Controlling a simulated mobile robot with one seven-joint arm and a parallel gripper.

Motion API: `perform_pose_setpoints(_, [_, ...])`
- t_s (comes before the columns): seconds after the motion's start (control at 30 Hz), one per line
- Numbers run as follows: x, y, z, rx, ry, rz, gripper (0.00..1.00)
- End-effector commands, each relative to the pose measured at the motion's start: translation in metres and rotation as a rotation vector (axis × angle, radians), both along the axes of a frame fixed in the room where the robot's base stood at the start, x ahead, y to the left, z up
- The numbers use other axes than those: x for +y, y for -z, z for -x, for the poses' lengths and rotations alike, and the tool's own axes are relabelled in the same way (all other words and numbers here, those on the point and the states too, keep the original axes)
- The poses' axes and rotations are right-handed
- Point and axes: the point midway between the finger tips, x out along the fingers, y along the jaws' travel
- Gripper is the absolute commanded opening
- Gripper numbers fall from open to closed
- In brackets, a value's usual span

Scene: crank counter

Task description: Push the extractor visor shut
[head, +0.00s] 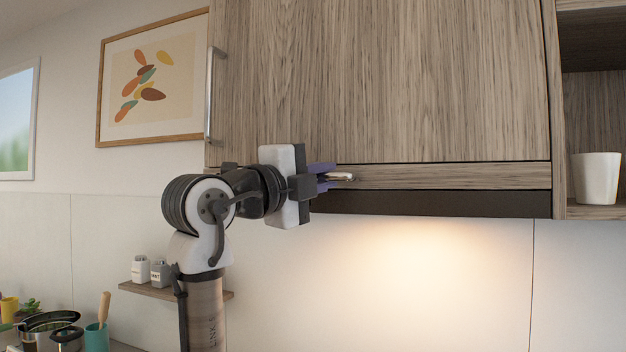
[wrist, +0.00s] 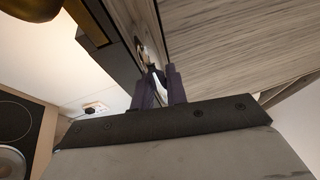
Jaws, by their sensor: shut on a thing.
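The extractor visor (head: 450,176) is a long wood-grain strip under the tall cabinet door, above a dark hood underside (head: 450,202). How far it stands out from the cabinet is hard to tell. My gripper (head: 323,178) is at the left part of the visor's front, its purple fingers pointing right. It is shut on a small pale piece (head: 341,177) that looks like the visor handle. In the wrist view, the two fingers (wrist: 162,88) close around this piece beside the wood front. The fingers hide part of it.
The wood-grain cabinet (head: 390,80) with a vertical metal handle (head: 210,95) is above. A white cup (head: 597,178) stands in the open shelf at right. A small shelf (head: 165,292) with two shakers is lower left. A hob (wrist: 14,125) shows below in the wrist view.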

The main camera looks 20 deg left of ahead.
Motion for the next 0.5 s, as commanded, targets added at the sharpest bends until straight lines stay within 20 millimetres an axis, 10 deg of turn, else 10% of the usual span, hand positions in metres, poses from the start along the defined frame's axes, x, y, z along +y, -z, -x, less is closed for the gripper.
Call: perform_pose_setpoints(0.5, [-0.0098,-0.0011,-0.001,-0.003,-0.001,0.004,0.0])
